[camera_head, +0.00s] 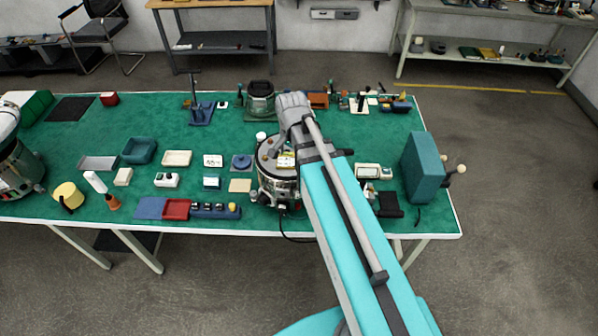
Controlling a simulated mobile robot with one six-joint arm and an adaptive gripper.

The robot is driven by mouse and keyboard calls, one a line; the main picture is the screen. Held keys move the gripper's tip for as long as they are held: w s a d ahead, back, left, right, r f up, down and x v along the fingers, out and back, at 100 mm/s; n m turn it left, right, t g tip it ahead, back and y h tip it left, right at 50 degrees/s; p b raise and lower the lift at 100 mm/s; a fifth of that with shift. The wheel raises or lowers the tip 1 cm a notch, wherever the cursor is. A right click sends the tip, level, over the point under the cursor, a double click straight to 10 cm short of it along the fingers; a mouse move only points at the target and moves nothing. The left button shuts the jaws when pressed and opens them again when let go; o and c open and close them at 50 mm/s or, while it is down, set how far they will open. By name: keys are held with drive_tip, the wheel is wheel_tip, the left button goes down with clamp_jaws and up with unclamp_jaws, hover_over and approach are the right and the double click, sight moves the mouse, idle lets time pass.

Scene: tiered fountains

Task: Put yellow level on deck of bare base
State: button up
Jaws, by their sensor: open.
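A round silver base (278,186) stands near the front edge of the green table, right of centre. My cyan arm reaches in from the lower right. My gripper (291,141) is at the deck, close to the yellow level. It is open. Its fingertips are too small and too hidden to make out clearly, and I cannot tell whether they touch the level. The arm hides the right side of the base.
A green-based round unit (260,100) stands behind. A teal box (423,166) stands at the right. A dark cable (286,229) hangs over the front edge.

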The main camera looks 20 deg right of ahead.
drive_tip(key=s+n, duration=0.6)
drive_tip(key=n, duration=0.3)
drive_tip(key=shift+s, duration=0.4)
